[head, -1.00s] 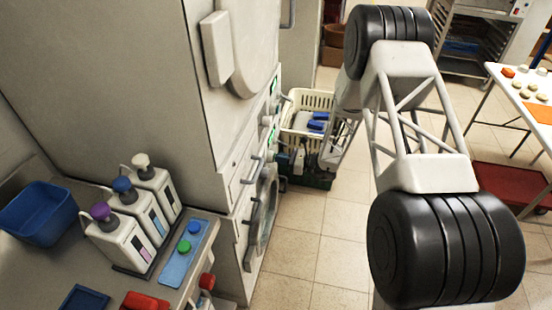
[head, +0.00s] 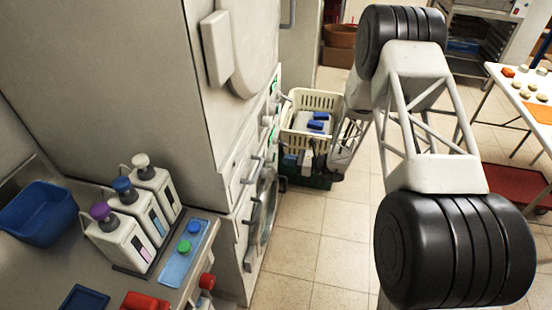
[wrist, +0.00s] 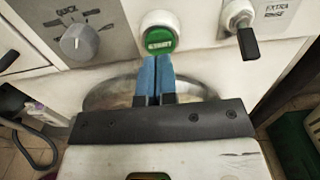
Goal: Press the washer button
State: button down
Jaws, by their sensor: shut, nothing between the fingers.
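The washer is the lower unit of the white machine stack (head: 235,232) in the head view, with a round door (head: 265,212). In the wrist view its front panel carries a round green button marked START (wrist: 160,39) in a white collar. My gripper (wrist: 155,60) is in front of the panel, its two blue fingers side by side, shut and empty. The fingertips are just below the green button in the picture. I cannot tell whether they touch it. A dial labelled QUICK (wrist: 80,42) is left of the button. A knob labelled EXTRA RINSE (wrist: 241,18) is right of it.
Pump bottles (head: 120,237), a blue bin (head: 38,212) and a blue strip with two buttons (head: 172,268) are on the left counter. Tiled floor (head: 305,235) is clear before the washer.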

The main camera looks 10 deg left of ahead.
jog(key=shift+d, duration=2.9)
jog(key=shift+r, duration=0.1)
jog(key=s+d+r+n+g+h, duration=0.2)
jog(key=s+d+r+n+h, duration=0.25)
jog(key=s+r, duration=0.55)
jog(key=s+d+r+n+g+h, duration=0.2)
jog(key=s+d+r+n+h, duration=0.25)
jog(key=r, duration=1.05)
jog(key=s+d+r+n+t+h, duration=0.2)
jog(key=s+d, duration=0.4)
jog(key=s, duration=0.4)
jog(key=s+d+r+n+t+h, duration=0.2)
jog(key=s+d+r+n+h, duration=0.2)
jog(key=s, duration=0.6)
jog(key=s+d+r+n+t+h, duration=0.2)
jog(key=s+d+r+h, duration=0.1)
jog(key=s+d+r, duration=0.5)
jog(key=s, duration=0.3)
jog(key=shift+d+n+t, duration=0.3)
jog(key=shift+d+n, duration=0.1)
jog(key=shift+r, duration=0.1)
